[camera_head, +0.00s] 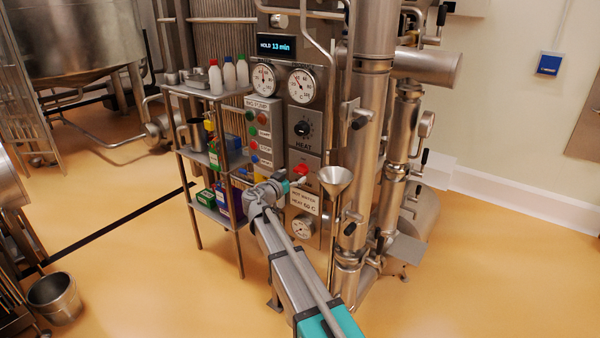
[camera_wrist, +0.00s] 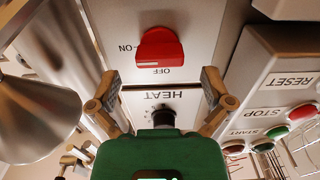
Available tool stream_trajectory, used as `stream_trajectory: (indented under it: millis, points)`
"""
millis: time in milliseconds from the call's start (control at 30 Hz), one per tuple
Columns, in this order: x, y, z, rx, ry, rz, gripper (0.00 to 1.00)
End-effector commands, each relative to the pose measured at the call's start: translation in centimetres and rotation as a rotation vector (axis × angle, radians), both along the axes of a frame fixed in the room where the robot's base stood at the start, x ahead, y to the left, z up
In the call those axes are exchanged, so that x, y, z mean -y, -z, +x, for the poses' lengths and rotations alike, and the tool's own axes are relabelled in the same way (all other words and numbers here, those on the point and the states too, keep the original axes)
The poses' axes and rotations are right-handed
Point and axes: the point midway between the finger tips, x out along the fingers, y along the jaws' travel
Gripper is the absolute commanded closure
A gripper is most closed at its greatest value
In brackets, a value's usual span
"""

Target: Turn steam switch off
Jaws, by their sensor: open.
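The red switch (camera_wrist: 160,48) sits on a steel panel, with upside-down ON lettering at its left and OFF below it in the wrist view. A small pale mark shows near its lower edge; I cannot tell for sure which setting it points to. In the head view the red switch (camera_head: 301,170) is small and partly covered. My gripper (camera_wrist: 159,82) is open, its two fingers apart on either side of the switch's lower side, with nothing between them. In the head view my gripper (camera_head: 288,183) is close to the panel; contact cannot be told.
A black HEAT knob (camera_wrist: 164,116) is on the same panel. A button box (camera_head: 263,135) with coloured buttons is close by. A steel funnel (camera_head: 335,182) stands just right of the gripper. A shelf (camera_head: 207,93) with bottles is at the left. The floor in front is open.

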Motion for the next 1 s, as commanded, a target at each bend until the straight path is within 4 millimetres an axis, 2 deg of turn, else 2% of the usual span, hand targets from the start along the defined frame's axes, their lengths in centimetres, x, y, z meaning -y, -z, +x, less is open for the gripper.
stream_trajectory:
  millis: [100,300,700,767,1000]
  points:
    - [1.0,0.0,1.4,0.0,0.002,0.0,0.0]
    - [2.0,0.0,2.6,0.0,0.001,0.0,0.0]
    - [2.3,0.0,2.8,0.0,0.0,0.0,0.0]
    - [2.3,0.0,2.8,0.0,0.0,0.0,0.07]
    - [2.2,0.0,2.8,0.0,0.0,0.0,0.52]
